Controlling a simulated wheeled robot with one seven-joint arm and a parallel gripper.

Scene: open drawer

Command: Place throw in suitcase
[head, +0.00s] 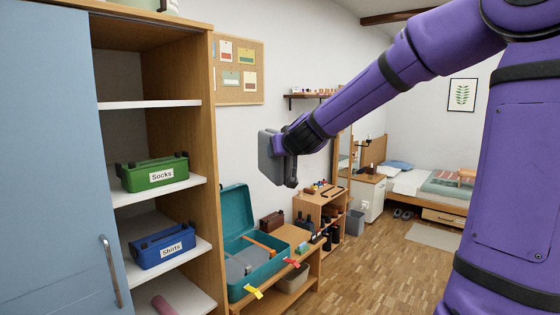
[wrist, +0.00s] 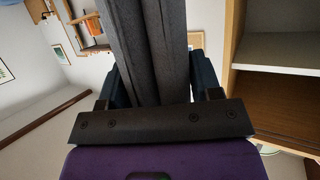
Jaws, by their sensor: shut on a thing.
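The suitcase (head: 237,212) is teal and stands open on a low wooden bench, its lid raised against the wall. A grey item (head: 240,265) and an orange item (head: 262,246) lie inside it. My gripper (head: 287,152) is up in the air, above and a little right of the suitcase in the head view. It is shut on a dark grey folded thing, which looks like the throw (head: 271,158). In the wrist view the throw (wrist: 145,45) sits between the two fingers and hides much of what lies beyond.
A wardrobe with a blue door (head: 50,170) stands at left, with a green Socks box (head: 153,175) and a blue Shirts box (head: 163,248) on its shelves. A small shelf unit (head: 322,205) stands right of the suitcase. The wooden floor (head: 372,265) beside the bench is clear.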

